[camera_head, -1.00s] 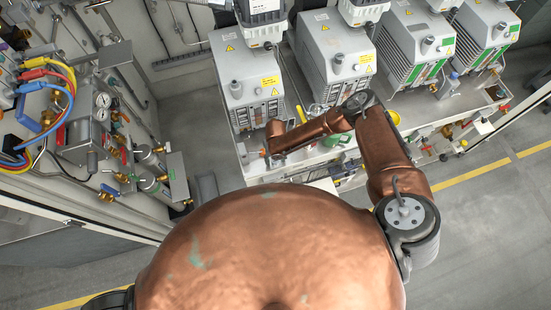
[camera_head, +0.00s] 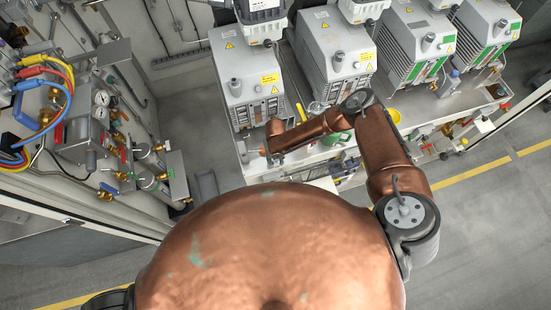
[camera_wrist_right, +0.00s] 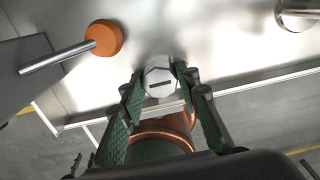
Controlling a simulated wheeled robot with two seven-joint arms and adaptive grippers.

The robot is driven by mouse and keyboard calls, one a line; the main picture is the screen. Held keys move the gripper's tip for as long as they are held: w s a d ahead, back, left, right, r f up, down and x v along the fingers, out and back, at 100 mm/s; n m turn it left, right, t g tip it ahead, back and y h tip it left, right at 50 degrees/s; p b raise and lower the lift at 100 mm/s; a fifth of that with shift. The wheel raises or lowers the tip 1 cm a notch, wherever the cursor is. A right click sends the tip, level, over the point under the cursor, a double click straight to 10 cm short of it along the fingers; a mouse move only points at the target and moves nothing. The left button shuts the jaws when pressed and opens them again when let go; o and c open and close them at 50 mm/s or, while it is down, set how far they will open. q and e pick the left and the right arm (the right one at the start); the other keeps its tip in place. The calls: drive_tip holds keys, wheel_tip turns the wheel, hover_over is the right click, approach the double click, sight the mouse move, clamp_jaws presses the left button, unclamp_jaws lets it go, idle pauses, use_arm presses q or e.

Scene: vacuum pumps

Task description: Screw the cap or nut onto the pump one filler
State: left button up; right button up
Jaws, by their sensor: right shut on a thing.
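A light grey hexagonal cap or nut with a dark slot (camera_wrist_right: 158,82) shows in the right wrist view. My right gripper (camera_wrist_right: 160,88) is shut on it, with one green-padded finger on each side. In the head view, my copper right arm reaches to the front of the leftmost pump (camera_head: 236,62), and its wrist and forearm hide the fingers and cap there. The pump has a grey round fitting (camera_head: 236,87) on top. I cannot tell which opening is the filler, or whether the cap is seated on a thread. My left gripper is out of view.
An orange knob on a metal rod (camera_wrist_right: 104,38) is close to the cap. More pumps (camera_head: 336,48) stand in a row to the right on a metal bench. A panel of hoses and gauges (camera_head: 90,120) is at the left. Grey floor is clear at lower right.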

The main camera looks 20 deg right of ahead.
drive_tip(key=shift+r+p, duration=2.35)
drive_tip(key=shift+r, duration=0.75)
drive_tip(key=shift+c, duration=0.2)
drive_tip(key=shift+f, duration=0.1)
